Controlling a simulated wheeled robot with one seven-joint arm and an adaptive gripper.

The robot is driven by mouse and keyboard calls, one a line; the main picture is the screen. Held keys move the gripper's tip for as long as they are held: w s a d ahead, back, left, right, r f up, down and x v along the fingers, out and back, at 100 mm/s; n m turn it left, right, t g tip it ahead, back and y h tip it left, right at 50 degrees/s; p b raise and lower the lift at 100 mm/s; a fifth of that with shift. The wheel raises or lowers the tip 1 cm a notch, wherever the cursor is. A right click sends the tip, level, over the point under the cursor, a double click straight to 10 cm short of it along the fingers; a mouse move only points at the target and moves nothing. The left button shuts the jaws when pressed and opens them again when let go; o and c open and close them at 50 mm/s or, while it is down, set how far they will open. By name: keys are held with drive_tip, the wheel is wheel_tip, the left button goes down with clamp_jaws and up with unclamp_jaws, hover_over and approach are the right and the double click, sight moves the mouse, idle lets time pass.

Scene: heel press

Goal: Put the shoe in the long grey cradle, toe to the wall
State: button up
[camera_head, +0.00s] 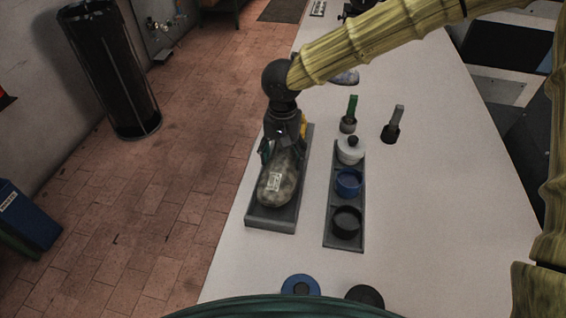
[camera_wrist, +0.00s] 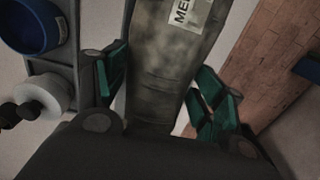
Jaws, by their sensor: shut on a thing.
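The shoe (camera_head: 277,187) is a mottled grey-green long shape with a white label on its upper side. In the head view it lies lengthwise over the long grey cradle (camera_head: 268,224), with its rounded end at the cradle's near end. I cannot tell whether it rests on the cradle floor or hangs just above it. My gripper (camera_head: 283,152) is shut on the shoe's far part, pointing down from above. In the wrist view the shoe (camera_wrist: 165,65) runs between the green finger pads, and its far end is hidden under my gripper.
Right of the cradle, a grey tray (camera_head: 343,243) holds a white lidded pot (camera_head: 350,149), a blue cup (camera_head: 347,182) and a black cup (camera_head: 346,221). Two handled tools (camera_head: 348,118) (camera_head: 392,127) stand behind it. Blue and black discs (camera_head: 300,285) (camera_head: 364,295) lie nearer. The table's right side is clear.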

sight(283, 152)
drive_tip(key=shift+s+f, duration=0.2)
drive_tip(key=shift+f, duration=0.4)
wheel_tip(283, 152, down, 2)
drive_tip(key=shift+w+f+p, duration=0.1)
drive_tip(key=shift+f+p, duration=0.05)
drive_tip(key=shift+p, duration=0.25)
drive_tip(key=o, duration=1.4)
drive_tip(key=shift+o, duration=0.2)
wheel_tip(283, 152, up, 12)
drive_tip(key=shift+r+b, duration=0.1)
drive_tip(key=shift+b, duration=1)
